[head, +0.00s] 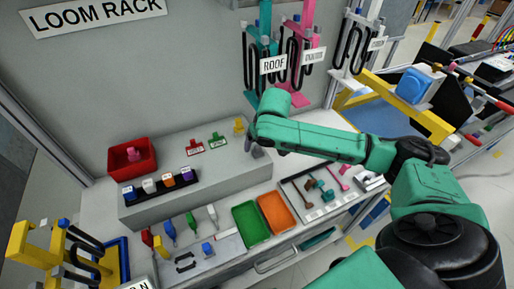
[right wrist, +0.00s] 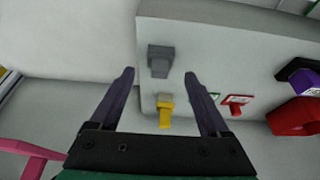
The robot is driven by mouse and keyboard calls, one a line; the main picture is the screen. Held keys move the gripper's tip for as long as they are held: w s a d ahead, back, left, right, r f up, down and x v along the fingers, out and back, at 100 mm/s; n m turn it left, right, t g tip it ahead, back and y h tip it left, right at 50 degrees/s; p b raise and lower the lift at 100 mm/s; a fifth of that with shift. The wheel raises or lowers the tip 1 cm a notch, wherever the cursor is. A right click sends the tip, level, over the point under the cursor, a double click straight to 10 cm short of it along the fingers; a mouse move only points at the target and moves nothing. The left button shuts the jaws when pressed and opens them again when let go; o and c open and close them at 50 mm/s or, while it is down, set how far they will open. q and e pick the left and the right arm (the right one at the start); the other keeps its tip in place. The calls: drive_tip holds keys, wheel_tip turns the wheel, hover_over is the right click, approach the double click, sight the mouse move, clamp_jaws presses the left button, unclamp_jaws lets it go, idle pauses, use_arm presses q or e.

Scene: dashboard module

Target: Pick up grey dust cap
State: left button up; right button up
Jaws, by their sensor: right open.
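The grey dust cap appears to be the small grey block (right wrist: 160,61) in the right wrist view. It sits on the light grey raised step (right wrist: 215,45), near its edge. My right gripper (right wrist: 159,76) is open and empty, with its two dark fingers spread on either side of the cap's line and the cap just past the fingertips. In the head view the right gripper (head: 256,149) points down over the right end of the step, and the cap cannot be made out there. My left gripper is not in view.
A yellow piece (right wrist: 166,117) stands close to the cap, between the fingers in the wrist picture. Green (head: 217,139) and red (head: 195,147) tagged pieces, a red bin (head: 112,159) and a dark block of coloured caps (head: 128,193) are on the step. Green (head: 240,229) and orange (head: 263,205) trays lie below.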

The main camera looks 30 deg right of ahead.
sight(258, 150)
drive_tip(key=shift+x, duration=1.2)
drive_tip(key=shift+s+f, duration=0.15)
drive_tip(key=shift+f, duration=0.05)
drive_tip(key=shift+c, duration=0.9)
clamp_jaws()
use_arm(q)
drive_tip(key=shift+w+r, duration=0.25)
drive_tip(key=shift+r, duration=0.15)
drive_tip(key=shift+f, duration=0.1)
